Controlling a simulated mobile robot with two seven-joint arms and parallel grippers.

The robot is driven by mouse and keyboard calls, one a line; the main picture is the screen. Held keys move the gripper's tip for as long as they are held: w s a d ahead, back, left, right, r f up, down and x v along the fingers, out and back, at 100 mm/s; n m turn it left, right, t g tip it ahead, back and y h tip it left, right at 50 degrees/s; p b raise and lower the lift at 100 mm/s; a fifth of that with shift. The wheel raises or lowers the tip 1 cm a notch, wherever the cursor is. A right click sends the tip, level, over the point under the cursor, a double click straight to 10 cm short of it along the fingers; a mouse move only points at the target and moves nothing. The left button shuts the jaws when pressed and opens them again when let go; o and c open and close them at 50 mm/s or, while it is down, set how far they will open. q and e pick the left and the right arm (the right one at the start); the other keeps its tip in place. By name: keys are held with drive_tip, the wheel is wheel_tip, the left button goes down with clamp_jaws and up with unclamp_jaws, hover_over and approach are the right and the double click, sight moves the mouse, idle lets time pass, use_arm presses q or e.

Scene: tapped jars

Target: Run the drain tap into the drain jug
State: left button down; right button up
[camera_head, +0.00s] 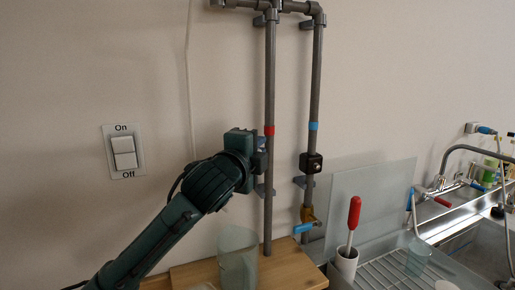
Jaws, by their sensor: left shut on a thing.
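My left gripper (262,160) is at the grey pipe with the red band (269,130), just below the band. It is shut on a part at this pipe, mostly hidden behind the gripper and wrist. A tap with a brass body and blue lever (304,228) sits low on the blue-banded pipe (315,95); I cannot tell whether it is the drain tap. A clear jug (237,262) stands on the wooden surface, below my gripper and left of the blue-lever tap. No water flow is visible. My right gripper is out of view.
A black box (311,163) is on the blue-banded pipe. A wall switch (124,152) is at left. A glass panel (372,200), drying rack and sink (470,245) fill the right.

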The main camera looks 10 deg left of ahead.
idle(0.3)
use_arm(q)
drive_tip(key=shift+s+a+m+g+h+p, duration=0.15)
drive_tip(key=shift+m+h+p, duration=0.1)
drive_tip(key=shift+m+h, duration=0.25)
drive_tip(key=shift+s+a+m+g+h+p, duration=0.15)
drive_tip(key=shift+m+h+p, duration=0.15)
drive_tip(key=shift+h, duration=0.4)
drive_tip(key=c, duration=1.4)
unclamp_jaws()
drive_tip(key=shift+d, duration=0.1)
drive_tip(key=shift+c, duration=0.2)
drive_tip(key=b+v, duration=0.3)
drive_tip(key=v, duration=1)
